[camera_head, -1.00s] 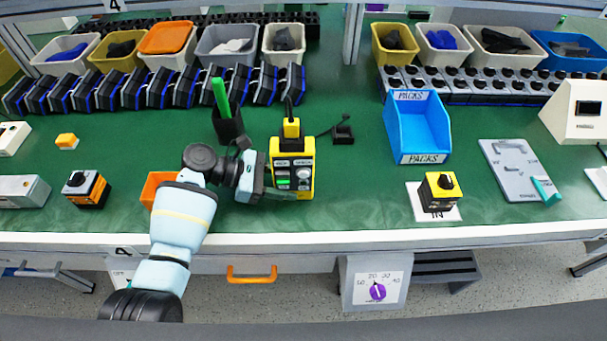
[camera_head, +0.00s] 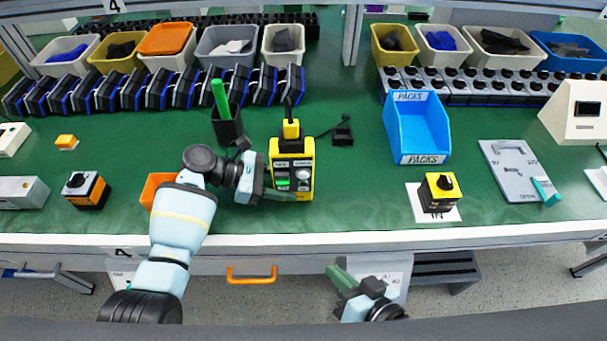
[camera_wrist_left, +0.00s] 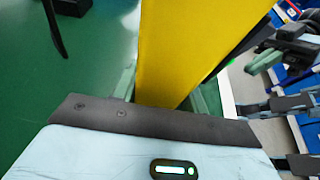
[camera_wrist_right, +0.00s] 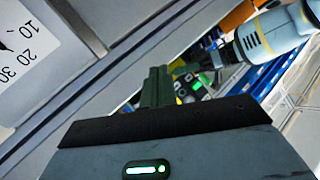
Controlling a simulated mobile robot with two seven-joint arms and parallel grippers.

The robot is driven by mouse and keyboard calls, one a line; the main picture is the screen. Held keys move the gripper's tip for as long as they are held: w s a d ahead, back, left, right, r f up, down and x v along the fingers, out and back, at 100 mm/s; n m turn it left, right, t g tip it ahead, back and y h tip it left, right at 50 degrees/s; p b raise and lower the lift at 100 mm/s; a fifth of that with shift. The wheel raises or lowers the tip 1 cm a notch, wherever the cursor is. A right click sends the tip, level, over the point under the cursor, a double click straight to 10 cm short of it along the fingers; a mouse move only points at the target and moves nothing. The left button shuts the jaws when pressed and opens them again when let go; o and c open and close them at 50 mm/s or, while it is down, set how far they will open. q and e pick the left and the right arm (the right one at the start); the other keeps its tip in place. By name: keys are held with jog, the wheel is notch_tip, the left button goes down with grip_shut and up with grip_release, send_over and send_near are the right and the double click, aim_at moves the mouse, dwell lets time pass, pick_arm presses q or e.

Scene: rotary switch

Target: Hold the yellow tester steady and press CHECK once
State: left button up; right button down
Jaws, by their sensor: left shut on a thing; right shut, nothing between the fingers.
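The yellow tester (camera_head: 306,178) stands upright on the green bench in the head view. My left gripper (camera_head: 275,192) is shut on the tester's lower part from the left. In the left wrist view the yellow body (camera_wrist_left: 195,45) rises between the green fingers. My right gripper (camera_head: 340,278) is shut and empty, below and in front of the bench edge. Its fingers also show together in the right wrist view (camera_wrist_right: 156,85).
A black holder with a green pen (camera_head: 227,125) stands behind my left gripper. A blue PACKS bin (camera_head: 424,157) and a yellow-black switch (camera_head: 440,190) stand to the right. The bench's white front edge (camera_head: 340,239) lies between my right gripper and the tester.

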aim_at(303, 175)
jog(key=w+a+r+y, duration=0.2)
jog(key=r, duration=0.3)
jog(key=w+a+r+n+y, duration=0.1)
jog(key=a+r+y, duration=0.1)
jog(key=r, duration=0.3)
jog(key=shift+w+a+r+t, duration=0.2)
jog(key=shift+w+a+t, duration=0.15)
jog(key=shift+a, duration=0.3)
jog(key=shift+w, duration=0.15)
jog(key=shift+w, duration=4.3)
jog(key=shift+w, duration=0.2)
jog(key=shift+w, duration=0.25)
jog(key=shift+w, duration=0.4)
jog(key=shift+s, duration=0.85)
